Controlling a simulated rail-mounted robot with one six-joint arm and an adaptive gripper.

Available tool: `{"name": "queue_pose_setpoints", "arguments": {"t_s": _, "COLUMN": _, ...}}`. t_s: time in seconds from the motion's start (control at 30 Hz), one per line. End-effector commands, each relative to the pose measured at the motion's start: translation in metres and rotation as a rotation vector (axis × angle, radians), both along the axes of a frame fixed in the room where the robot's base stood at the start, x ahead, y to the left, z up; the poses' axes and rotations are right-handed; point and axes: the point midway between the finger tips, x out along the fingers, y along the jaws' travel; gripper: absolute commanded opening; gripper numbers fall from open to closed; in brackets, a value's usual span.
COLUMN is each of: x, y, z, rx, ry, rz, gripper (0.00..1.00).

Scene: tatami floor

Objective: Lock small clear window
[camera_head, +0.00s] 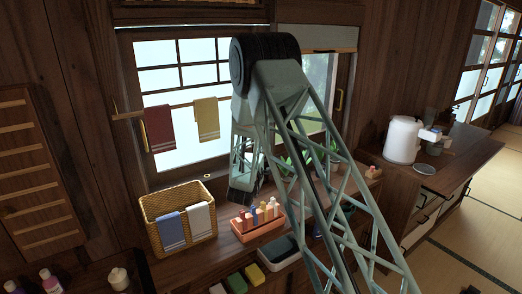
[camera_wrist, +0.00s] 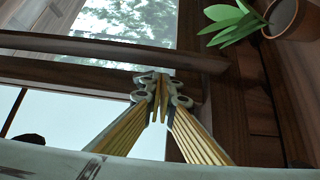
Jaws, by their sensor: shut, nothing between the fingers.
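The window (camera_head: 182,85) has clear panes in a dark wooden frame and fills the middle of the head view, partly behind my arm. A small brass-coloured fitting (camera_head: 340,99) shows on its right side; I cannot tell whether it is the lock. In the wrist view, clear panes (camera_wrist: 135,22) show beyond a dark wooden rail (camera_wrist: 110,50). My gripper (camera_wrist: 160,95) is shut and empty, its fingertips together in front of the frame's wood. I cannot tell whether they touch it. In the head view the fingers are hidden; only my arm shows.
A red towel (camera_head: 159,129) and a yellow towel (camera_head: 205,119) hang before the window. Below are a wicker basket (camera_head: 165,204) and an orange rack (camera_head: 247,230) of bottles. A potted plant (camera_wrist: 285,18) is close by, upper right. A white kettle (camera_head: 401,140) stands farther right.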

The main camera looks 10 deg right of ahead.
Motion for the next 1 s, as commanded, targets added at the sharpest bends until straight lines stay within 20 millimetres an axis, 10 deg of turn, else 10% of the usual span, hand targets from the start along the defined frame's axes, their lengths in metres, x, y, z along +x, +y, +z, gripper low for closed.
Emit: {"name": "queue_pose_setpoints", "arguments": {"t_s": 1.0, "x": 0.0033, "y": -0.0085, "z": -0.0058, "rx": 0.000, "ry": 0.000, "rz": 0.000, "gripper": 0.00}}
